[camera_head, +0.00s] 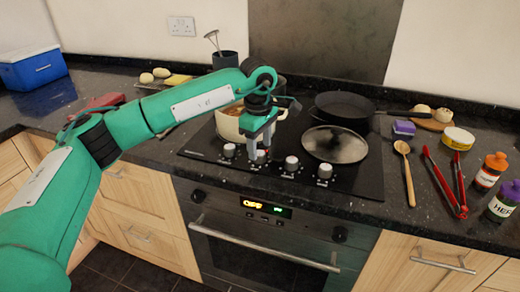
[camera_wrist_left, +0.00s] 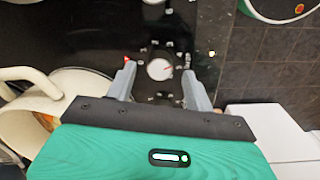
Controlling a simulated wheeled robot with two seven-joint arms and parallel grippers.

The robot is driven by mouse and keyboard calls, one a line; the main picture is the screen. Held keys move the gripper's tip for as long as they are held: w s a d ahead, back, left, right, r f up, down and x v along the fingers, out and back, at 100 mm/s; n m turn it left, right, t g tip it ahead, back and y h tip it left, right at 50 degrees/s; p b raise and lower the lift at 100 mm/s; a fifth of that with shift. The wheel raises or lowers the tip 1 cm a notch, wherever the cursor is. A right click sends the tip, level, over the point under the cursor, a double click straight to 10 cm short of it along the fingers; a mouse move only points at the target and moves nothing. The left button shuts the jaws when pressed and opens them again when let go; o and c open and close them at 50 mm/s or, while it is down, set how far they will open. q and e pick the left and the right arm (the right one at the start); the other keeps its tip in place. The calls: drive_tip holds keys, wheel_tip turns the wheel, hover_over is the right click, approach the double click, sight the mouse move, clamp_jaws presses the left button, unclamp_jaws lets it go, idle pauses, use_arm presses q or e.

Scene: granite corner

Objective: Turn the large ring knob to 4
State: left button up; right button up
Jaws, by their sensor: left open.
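A row of several white-topped knobs runs along the front of the black hob (camera_head: 370,178). My left gripper (camera_head: 260,151) points down over the second knob from the left (camera_head: 262,156) in the head view. In the left wrist view this knob (camera_wrist_left: 159,69) sits between the open fingers of my gripper (camera_wrist_left: 158,78), with a gap on each side. It has a small red mark, and white markings circle it, too small to read. Which knob is the large ring one, I cannot tell. My right gripper is not in view.
A cream pot (camera_head: 230,126) stands just behind my gripper, its handle (camera_wrist_left: 30,78) close by in the wrist view. A glass lid (camera_head: 335,145) and a black pan (camera_head: 342,106) lie to the right. The oven door handle (camera_head: 262,250) is below.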

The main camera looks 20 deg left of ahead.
sight(259, 155)
use_arm(q)
wheel_tip(259, 155, up, 12)
drive_tip(key=shift+s, duration=0.3)
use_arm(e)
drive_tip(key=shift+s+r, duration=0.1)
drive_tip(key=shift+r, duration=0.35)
use_arm(q)
drive_tip(key=shift+a+f, duration=0.1)
